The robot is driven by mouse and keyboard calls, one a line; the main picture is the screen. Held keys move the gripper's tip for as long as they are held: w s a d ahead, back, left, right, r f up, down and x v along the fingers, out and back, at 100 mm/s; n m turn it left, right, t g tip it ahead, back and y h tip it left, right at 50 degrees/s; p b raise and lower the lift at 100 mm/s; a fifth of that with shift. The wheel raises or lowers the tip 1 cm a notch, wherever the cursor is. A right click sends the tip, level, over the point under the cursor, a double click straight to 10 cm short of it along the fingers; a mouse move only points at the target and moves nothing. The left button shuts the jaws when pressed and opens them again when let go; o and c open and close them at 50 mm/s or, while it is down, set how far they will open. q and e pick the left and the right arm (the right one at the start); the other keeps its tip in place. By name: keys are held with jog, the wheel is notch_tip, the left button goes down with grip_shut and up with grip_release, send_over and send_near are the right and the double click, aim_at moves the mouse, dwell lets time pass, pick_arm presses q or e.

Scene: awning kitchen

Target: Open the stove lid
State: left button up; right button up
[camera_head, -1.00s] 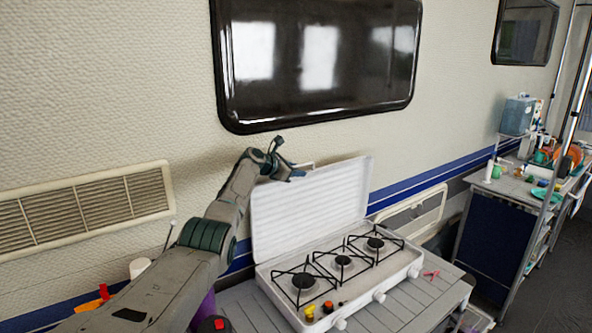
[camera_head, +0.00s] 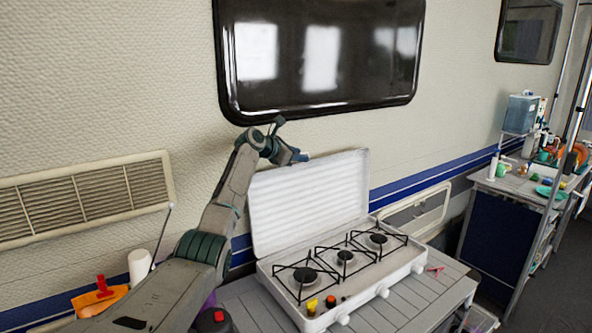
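The white stove (camera_head: 345,262) stands on a grey slatted table, with three black burners in a row and white knobs along its front. Its white lid (camera_head: 309,204) stands raised at the back, leaning slightly towards the wall. My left arm comes in from the lower left, and my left gripper (camera_head: 292,155) is at the top edge of the lid, near its upper left part. I cannot tell whether it touches the lid or whether its fingers are apart. My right gripper is not in view.
The trailer wall with a dark window (camera_head: 320,60) is close behind the lid. Small yellow and red items (camera_head: 320,305) sit at the stove's front left corner. A cluttered side counter (camera_head: 520,185) stands right.

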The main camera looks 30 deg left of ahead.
pick_arm(q)
jog(key=s+d+r+b, duration=0.1)
jog(key=s+d+b, duration=0.4)
jog(key=s, duration=0.6)
jog(key=shift+d+r, duration=0.15)
jog(key=shift+d, duration=0.75)
